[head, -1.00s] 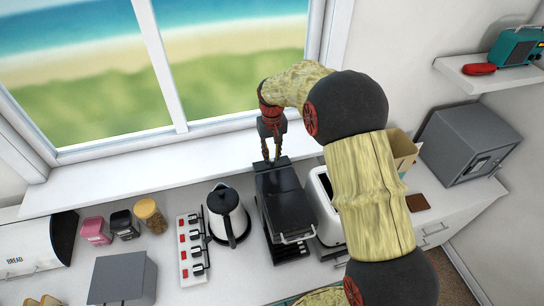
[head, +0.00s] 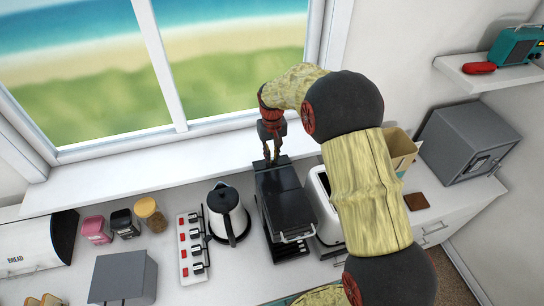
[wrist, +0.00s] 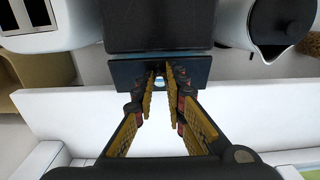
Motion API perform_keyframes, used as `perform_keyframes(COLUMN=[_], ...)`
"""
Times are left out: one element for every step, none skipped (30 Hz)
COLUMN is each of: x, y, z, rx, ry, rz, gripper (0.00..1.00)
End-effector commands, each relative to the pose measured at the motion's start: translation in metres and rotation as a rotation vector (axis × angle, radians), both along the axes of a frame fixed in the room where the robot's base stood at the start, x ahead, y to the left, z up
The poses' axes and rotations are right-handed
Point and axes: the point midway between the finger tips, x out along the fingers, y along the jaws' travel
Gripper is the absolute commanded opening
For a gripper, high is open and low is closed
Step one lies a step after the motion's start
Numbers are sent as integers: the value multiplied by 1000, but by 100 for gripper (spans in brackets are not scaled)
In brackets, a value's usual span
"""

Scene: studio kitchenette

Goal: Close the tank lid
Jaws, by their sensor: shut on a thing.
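The black coffee machine (head: 287,205) stands on the counter between the kettle and the toaster, its body also at the top of the wrist view (wrist: 160,24). The tank lid (wrist: 122,73) is a thin dark panel at the machine's rear, on the window side. A narrow grey-blue strip shows between lid and body. My gripper (head: 272,162) reaches down from above at the rear of the machine. In the wrist view my gripper's fingertips (wrist: 160,72) are closed together at the middle of the lid, shut on it. The lid's exact tilt is hard to tell.
The kettle (head: 228,213) stands close left of the machine, and the white toaster (head: 325,205) close right. A power strip (head: 192,247) lies left of the kettle. The white window sill (head: 120,178) runs behind, with clear space on it. A cardboard box (head: 402,150) is farther right.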

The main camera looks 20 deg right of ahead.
Motion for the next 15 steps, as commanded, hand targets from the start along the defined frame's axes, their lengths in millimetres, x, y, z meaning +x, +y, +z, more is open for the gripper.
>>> perform_keyframes(x=[0, 0, 0, 0, 0, 0, -1, -2, -2, -3, -4, -4, -5, -5, -6], y=[0, 0, 0, 0, 0, 0, 0, 0, 0, 0, 0, 0, 0, 0, 0], z=[0, 0, 0, 0, 0, -1, -2, -3, -4, -4, -5, -6, -6, -6, -6], rx=[0, 0, 0, 0, 0, 0, 0, 0, 0, 0, 0, 0, 0, 0, 0], ry=[0, 0, -1, -2, -6, -13, -20, -29, -46, -56, -67, -82, -91, -101, -111], rz=[0, 0, 0, 0, 0, 0, 0, 0, 0, 0, 0, 0, 0, 0, 0], gripper=[0, 0, 0, 0, 0, 0, 0, 0, 0, 0, 0, 0, 0, 0, 0])
